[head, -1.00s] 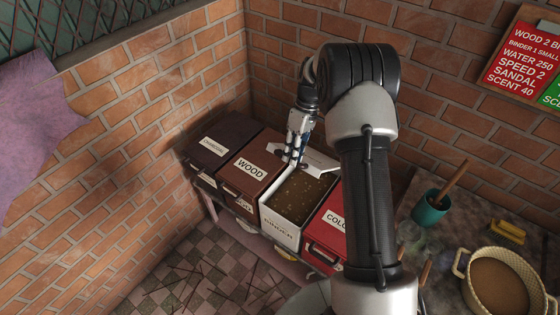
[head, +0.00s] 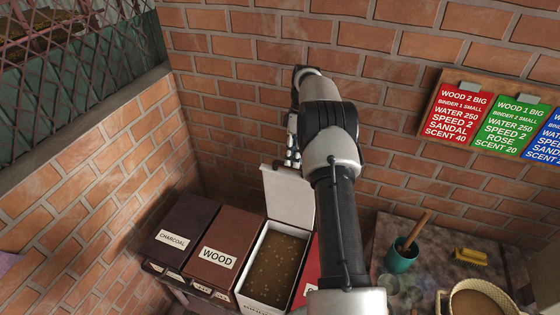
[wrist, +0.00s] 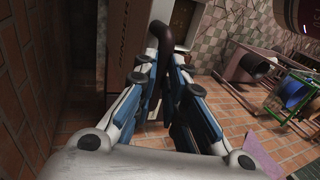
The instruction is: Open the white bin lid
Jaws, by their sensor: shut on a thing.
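The white bin (head: 247,285) is open, with brown granular powder (head: 280,262) showing inside. Its white lid (head: 288,197) stands nearly upright at the back of the bin, close to the brick wall. My gripper (head: 292,160) is at the lid's top edge in the head view. In the wrist view, my gripper (wrist: 171,68) is shut on a dark curved handle (wrist: 183,22) that rises between the fingertips. The exact finger contact is partly hidden.
The closed charcoal bin (head: 184,229) and wood bin (head: 216,262) stand left of the white bin. A red bin (head: 309,275) is at its right, mostly behind my arm. A table (head: 440,250) at right holds a teal cup (head: 401,256) and a basin (head: 480,300).

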